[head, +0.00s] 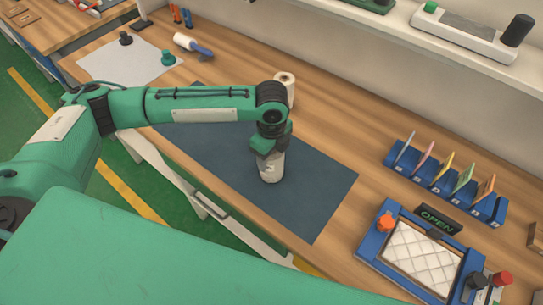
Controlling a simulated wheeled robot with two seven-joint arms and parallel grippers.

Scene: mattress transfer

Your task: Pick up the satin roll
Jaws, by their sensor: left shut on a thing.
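My left gripper (271,151) points down over the dark mat and is shut on the satin roll (271,170). This roll is off-white, upright, with a small dark mark on its side. The gripper hides its top. I cannot tell whether its base touches the mat. A second white roll (285,86) stands upright just behind the gripper, partly hidden by my arm. My right gripper is not in view.
The dark blue mat (310,205) is mostly clear. At right are a blue rack (440,187) with coloured cards and a blue-framed quilted panel (422,258). A lint roller (190,44) and a white sheet (120,62) lie at the back left. A shelf (460,50) runs above.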

